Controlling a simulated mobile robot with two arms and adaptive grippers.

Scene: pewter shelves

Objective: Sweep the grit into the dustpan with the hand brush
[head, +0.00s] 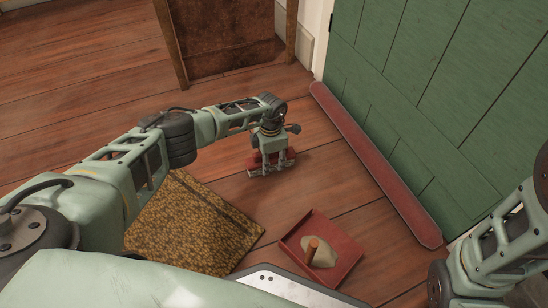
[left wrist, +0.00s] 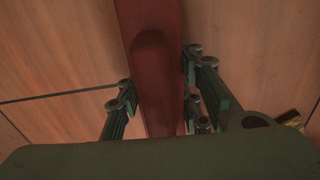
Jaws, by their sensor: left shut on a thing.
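My left gripper (head: 268,168) is low over the wooden floor in the middle of the head view. It is shut on a dark red hand brush (head: 289,154). In the left wrist view the brush's long red body (left wrist: 155,65) runs between the fingers; its bristles cannot be made out. A red, square, shallow dustpan (head: 291,243) lies on the floor nearer to me, apart from the gripper. A pale beige heap, seemingly grit (head: 325,256), sits in it, with a short brown peg standing there. My right gripper is out of view.
A mottled brown mat (head: 190,225) lies left of the dustpan. A long red strip (head: 375,165) lies along the base of a green panelled wall (head: 440,80). A brown wooden-framed panel (head: 228,45) stands at the back. Floor between gripper and dustpan is clear.

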